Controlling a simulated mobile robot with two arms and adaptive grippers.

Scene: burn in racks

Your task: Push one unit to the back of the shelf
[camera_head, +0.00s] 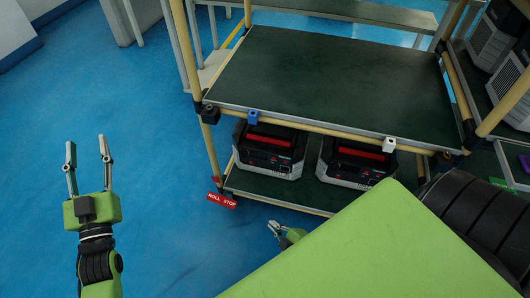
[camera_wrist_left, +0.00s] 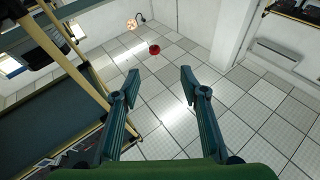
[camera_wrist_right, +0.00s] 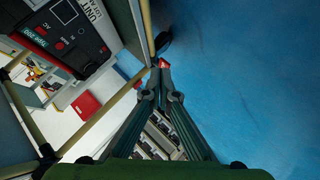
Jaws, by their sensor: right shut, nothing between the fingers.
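Two dark units with red handles stand side by side on the lower shelf (camera_head: 262,187) of the rack in the head view: the left unit (camera_head: 268,150) and the right unit (camera_head: 352,163). The right unit is partly covered by my green arm. My left gripper (camera_head: 87,150) is open and empty above the blue floor, left of the rack; its spread fingers show in the left wrist view (camera_wrist_left: 158,85). My right gripper (camera_head: 275,228) is shut and empty, low in front of the lower shelf, mostly hidden by my arm. A unit (camera_wrist_right: 68,40) shows at upper left in the right wrist view, apart from the fingertips.
The rack's upper shelf (camera_head: 330,85) is empty and overhangs the units. Another rack with grey units (camera_head: 490,45) stands at right. Blue floor (camera_head: 150,90) is clear at left.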

